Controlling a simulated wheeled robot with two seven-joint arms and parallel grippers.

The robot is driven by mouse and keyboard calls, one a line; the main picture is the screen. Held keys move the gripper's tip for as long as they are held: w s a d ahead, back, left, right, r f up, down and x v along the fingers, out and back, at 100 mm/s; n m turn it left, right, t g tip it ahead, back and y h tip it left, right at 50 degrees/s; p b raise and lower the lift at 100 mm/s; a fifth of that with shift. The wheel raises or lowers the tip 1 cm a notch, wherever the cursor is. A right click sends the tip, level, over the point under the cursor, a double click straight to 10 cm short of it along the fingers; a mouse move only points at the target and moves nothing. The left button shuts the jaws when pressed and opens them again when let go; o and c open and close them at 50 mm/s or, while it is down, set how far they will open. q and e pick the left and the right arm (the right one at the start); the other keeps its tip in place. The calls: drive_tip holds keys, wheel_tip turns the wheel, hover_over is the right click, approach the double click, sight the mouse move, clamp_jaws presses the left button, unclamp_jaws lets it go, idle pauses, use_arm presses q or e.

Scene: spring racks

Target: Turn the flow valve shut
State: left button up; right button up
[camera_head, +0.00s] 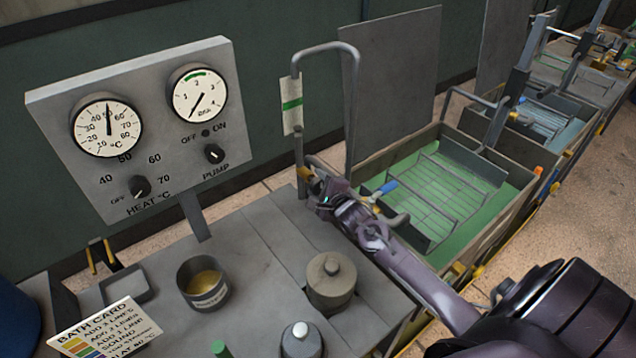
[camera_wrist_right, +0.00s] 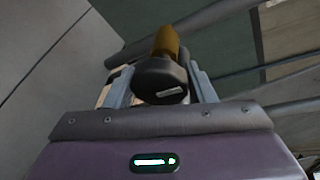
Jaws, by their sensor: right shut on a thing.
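The flow valve shows in the right wrist view as a dark round knob (camera_wrist_right: 160,80) on a brass stem (camera_wrist_right: 167,42). My right gripper (camera_wrist_right: 162,84) is shut on the knob, with one finger on each side of it. In the head view my right gripper (camera_head: 312,184) is at the foot of the bent grey pipe (camera_head: 350,110), and it mostly hides the valve. The right gauge (camera_head: 199,93) on the grey panel has its needle pointing to the lower left, near the low end of its scale. My left gripper is not in view.
The panel (camera_head: 50,110) also carries a temperature gauge (camera_head: 107,127), a heat knob (camera_head: 139,187) and a pump switch (camera_head: 214,153). A lidded grey pot (camera_head: 331,280) stands below my right arm. A green bath with a wire rack (camera_head: 440,190) and a blue handle (camera_head: 388,186) are to the right.

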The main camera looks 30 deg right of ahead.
sight(320, 189)
drive_tip(key=shift+f, duration=0.2)
drive_tip(key=o, duration=0.9)
drive_tip(key=shift+r, duration=0.1)
drive_tip(key=shift+o, duration=0.2)
drive_tip(key=shift+s, duration=0.1)
drive_tip(key=b+v, duration=0.1)
drive_tip(key=v, duration=0.5)
drive_tip(key=shift+s, duration=0.25)
drive_tip(key=shift+s+a+r, duration=0.1)
drive_tip(key=shift+s+r, duration=0.1)
drive_tip(key=shift+s, duration=0.4)
